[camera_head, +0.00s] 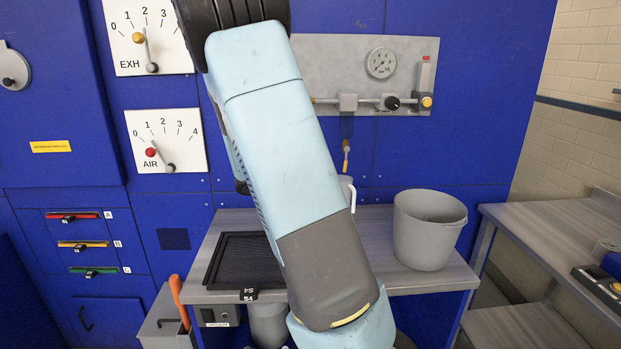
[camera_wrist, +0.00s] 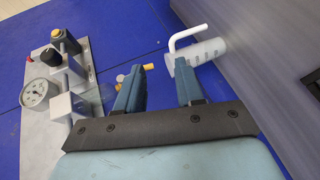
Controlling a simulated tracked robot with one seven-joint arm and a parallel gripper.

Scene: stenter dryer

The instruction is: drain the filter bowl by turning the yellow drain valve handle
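The yellow drain valve handle (camera_head: 346,146) hangs below the pipe on the grey panel, partly beside my arm in the head view. In the wrist view the yellow handle (camera_wrist: 149,66) shows just beyond the tip of my left finger. My gripper (camera_wrist: 164,76) is open, with its two blue fingers apart and nothing between them. Whether a finger touches the handle cannot be told. My gripper is hidden in the head view.
A white jug (camera_wrist: 205,51) stands beyond the right finger on the grey bench. A grey bucket (camera_head: 428,232) and a black mesh tray (camera_head: 212,262) are on that bench. The panel (camera_head: 300,62) carries a gauge (camera_head: 381,63) and a black knob (camera_head: 392,103).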

